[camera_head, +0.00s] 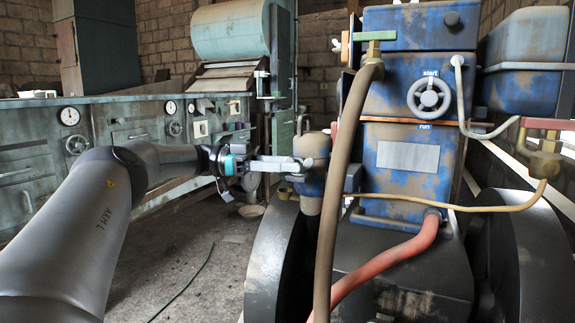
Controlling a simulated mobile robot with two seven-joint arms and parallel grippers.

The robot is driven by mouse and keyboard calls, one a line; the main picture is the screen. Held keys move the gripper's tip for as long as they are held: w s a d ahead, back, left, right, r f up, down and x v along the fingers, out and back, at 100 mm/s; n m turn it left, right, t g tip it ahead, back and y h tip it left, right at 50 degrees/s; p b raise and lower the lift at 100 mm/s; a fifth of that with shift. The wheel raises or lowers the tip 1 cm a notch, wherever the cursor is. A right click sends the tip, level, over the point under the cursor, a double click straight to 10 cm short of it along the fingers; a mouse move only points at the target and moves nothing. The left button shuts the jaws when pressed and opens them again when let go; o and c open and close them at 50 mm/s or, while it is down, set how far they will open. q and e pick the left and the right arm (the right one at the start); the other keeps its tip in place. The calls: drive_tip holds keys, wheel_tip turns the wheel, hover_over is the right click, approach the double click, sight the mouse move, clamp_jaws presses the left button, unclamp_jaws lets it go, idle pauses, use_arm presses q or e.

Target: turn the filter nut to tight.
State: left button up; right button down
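The filter (312,185) is a blue, worn cylinder with a grey rounded top (312,146), standing upright at the left side of the blue engine. My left gripper (300,166) reaches in from the left, its pale fingers level with the middle of the filter. Its fingertips overlap the filter's left side in the picture. I cannot tell whether they touch it or grip a nut there. No filter nut shows clearly; fingers and fittings crowd that spot. My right gripper is not in view.
A thick brown hose (345,180) hangs just right of the filter, from a valve with a green handle (375,36). A red hose (395,257) runs below. A handwheel (428,97) sits on the engine, marked start and run. Dark wheels flank the base. Floor is open at left.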

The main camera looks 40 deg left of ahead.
use_arm(q)
drive_tip(key=shift+o, duration=0.9)
drive_tip(key=shift+s+d+r+n+t+y+p, duration=0.15)
drive_tip(key=shift+n+t+y+p, duration=0.3)
drive_tip(key=shift+n+t+y, duration=0.35)
